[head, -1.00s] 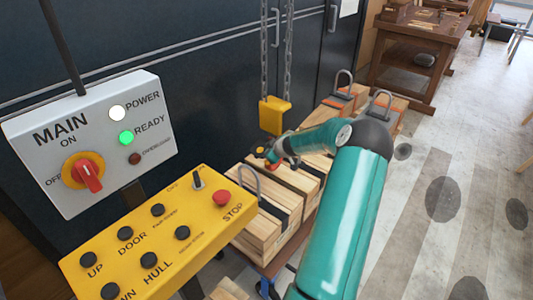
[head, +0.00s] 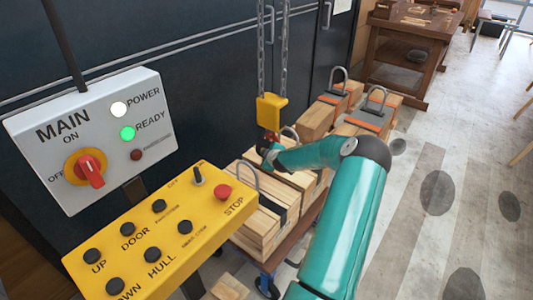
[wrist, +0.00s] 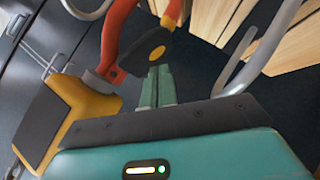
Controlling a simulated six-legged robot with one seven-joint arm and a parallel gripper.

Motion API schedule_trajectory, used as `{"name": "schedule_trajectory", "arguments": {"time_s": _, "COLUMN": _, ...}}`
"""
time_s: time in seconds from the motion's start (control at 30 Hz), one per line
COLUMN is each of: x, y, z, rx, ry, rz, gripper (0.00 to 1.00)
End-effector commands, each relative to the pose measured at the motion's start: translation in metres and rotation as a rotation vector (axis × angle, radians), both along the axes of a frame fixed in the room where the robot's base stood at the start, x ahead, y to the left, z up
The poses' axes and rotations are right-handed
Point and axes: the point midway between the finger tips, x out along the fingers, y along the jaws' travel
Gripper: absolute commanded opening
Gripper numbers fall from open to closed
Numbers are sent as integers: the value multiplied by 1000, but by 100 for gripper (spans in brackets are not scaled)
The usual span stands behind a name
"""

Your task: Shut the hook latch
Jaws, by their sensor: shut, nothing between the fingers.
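A yellow hook block (head: 271,108) hangs on chains, with an orange-red hook (head: 271,137) below it, partly hidden by my gripper. In the wrist view the hook (wrist: 113,42) curves upward beyond my fingers, and the yellow block (wrist: 62,115) is at the left. The dark latch (wrist: 143,60) with a yellow spot lies across the hook's opening, just beyond my fingertips. I cannot tell if it is fully shut against the hook's tip (wrist: 173,12). My gripper (wrist: 157,72) is shut and empty, its tips close to or touching the latch. It also shows in the head view (head: 267,155).
Bundles of wooden planks (head: 258,222) with metal loops (head: 376,97) lie on a trolley below. A metal loop (wrist: 262,55) curves close to my gripper's right. A yellow control panel (head: 160,235) and grey main switch box (head: 90,140) stand at left.

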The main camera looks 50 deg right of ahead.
Motion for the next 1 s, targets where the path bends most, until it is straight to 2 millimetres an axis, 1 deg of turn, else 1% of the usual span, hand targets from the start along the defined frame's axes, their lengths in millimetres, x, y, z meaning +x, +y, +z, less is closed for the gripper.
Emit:
{"name": "schedule_trajectory", "arguments": {"time_s": 0.1, "x": 1, "y": 0, "z": -5, "rx": -26, "ry": 4, "rz": 5, "gripper": 0}}
{"name": "schedule_trajectory", "arguments": {"time_s": 0.33, "x": 3, "y": -1, "z": -15, "rx": -273, "ry": -4, "rz": 10, "gripper": 0}}
{"name": "schedule_trajectory", "arguments": {"time_s": 0.7, "x": 2, "y": -10, "z": -26, "rx": -430, "ry": -12, "rz": 5, "gripper": 0}}
{"name": "schedule_trajectory", "arguments": {"time_s": 1.0, "x": 1, "y": -15, "z": -30, "rx": -504, "ry": -13, "rz": 1, "gripper": 0}}
